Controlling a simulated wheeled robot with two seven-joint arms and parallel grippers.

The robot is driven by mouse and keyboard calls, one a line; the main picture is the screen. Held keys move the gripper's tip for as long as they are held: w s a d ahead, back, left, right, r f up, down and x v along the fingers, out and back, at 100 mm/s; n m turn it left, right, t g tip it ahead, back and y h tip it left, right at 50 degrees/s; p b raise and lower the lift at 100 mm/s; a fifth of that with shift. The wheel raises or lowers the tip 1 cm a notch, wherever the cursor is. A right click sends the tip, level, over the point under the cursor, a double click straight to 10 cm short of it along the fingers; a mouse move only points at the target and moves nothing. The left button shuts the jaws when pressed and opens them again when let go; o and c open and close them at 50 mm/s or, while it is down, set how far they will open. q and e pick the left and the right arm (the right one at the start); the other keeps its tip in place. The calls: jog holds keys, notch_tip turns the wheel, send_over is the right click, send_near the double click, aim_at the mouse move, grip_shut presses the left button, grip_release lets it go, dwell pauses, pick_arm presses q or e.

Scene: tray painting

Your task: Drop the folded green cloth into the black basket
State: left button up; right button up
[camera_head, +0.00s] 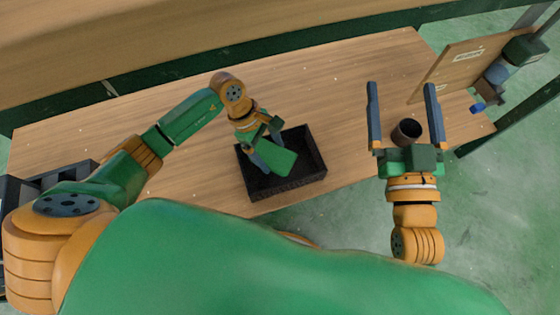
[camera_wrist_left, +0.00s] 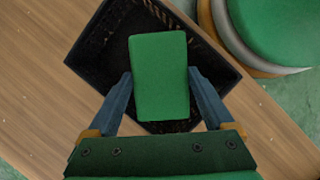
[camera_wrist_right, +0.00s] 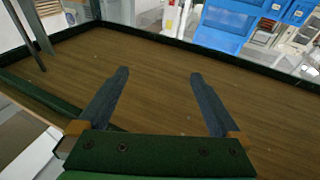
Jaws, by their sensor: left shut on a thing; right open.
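The folded green cloth (camera_head: 280,158) is a flat rectangle held in my left gripper (camera_head: 267,146). In the left wrist view the cloth (camera_wrist_left: 158,75) sits between the two fingers, which press on its sides. The black basket (camera_head: 290,187) stands on the wooden table, and the cloth and left gripper are over its opening. In the left wrist view the basket (camera_wrist_left: 105,50) shows behind the cloth; the gap between them is hard to judge. The cloth hides part of the basket's floor. My right gripper (camera_head: 401,88) is open and empty, off to the right.
A dark brown cup (camera_head: 406,131) stands near the right gripper's fingers in the head view. A wooden board (camera_head: 455,67) and a blue-green device (camera_head: 497,70) are at the right end. The table (camera_head: 330,85) is clear behind the basket. Blue crates (camera_wrist_right: 225,25) show in the right wrist view.

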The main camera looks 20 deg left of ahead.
pick_arm(q)
jog(key=o, duration=1.1)
jog(key=shift+r, duration=0.1)
jog(key=p+v, duration=0.1)
jog(key=v, duration=0.2)
jog(key=shift+a+r+p, duration=0.1)
jog(key=shift+r+p, duration=0.2)
jog(key=shift+p, duration=0.05)
jog(key=p+v, duration=0.1)
jog(key=v, duration=0.2)
jog(key=shift+a+r, duration=0.1)
jog(key=shift+r, duration=0.05)
pick_arm(e)
jog(key=s+d+f+g+h, duration=0.1)
jog(key=s+f+g, duration=0.1)
jog(key=f+g, duration=0.3)
jog(key=s+d+f+m+g+h, duration=0.1)
jog(key=f+g, duration=0.4)
jog(key=f, duration=0.6)
jog(key=s+d+h, duration=0.1)
jog(key=s, duration=0.1)
jog(key=shift+s+d+f+g, duration=0.2)
jog(key=shift+s+f+g, duration=0.1)
jog(key=shift+s+f, duration=0.1)
